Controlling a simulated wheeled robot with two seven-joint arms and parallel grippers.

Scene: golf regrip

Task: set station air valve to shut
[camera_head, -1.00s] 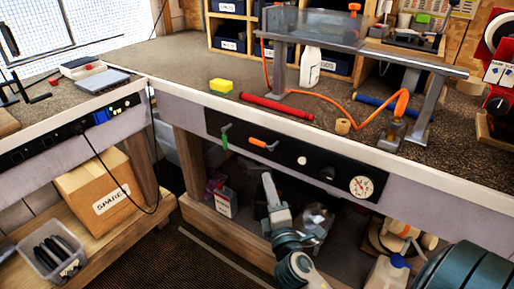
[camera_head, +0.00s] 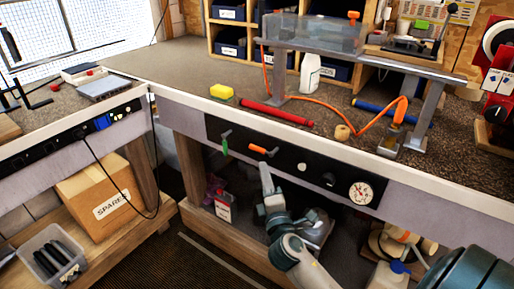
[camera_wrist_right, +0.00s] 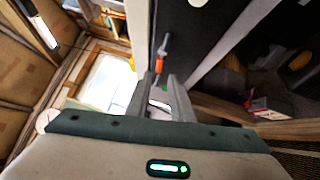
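A black panel (camera_head: 285,166) on the front of the bench carries two lever valves. One has a green handle (camera_head: 225,145) hanging down; the other has an orange handle (camera_head: 257,149) lying nearly sideways. I cannot read which is the station air valve. My right gripper (camera_head: 265,168) is just below the orange handle in the head view. In the right wrist view its two grey fingers (camera_wrist_right: 160,88) are apart and empty, with the orange handle (camera_wrist_right: 159,63) just beyond their tips. My left gripper is not in view.
A white button (camera_head: 302,167), a black knob (camera_head: 329,179) and a gauge (camera_head: 360,193) sit right of the levers. The bench edge overhangs the panel. An orange hose (camera_head: 340,108) lies on top. A lower wooden shelf (camera_head: 222,235) holds boxes and bottles.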

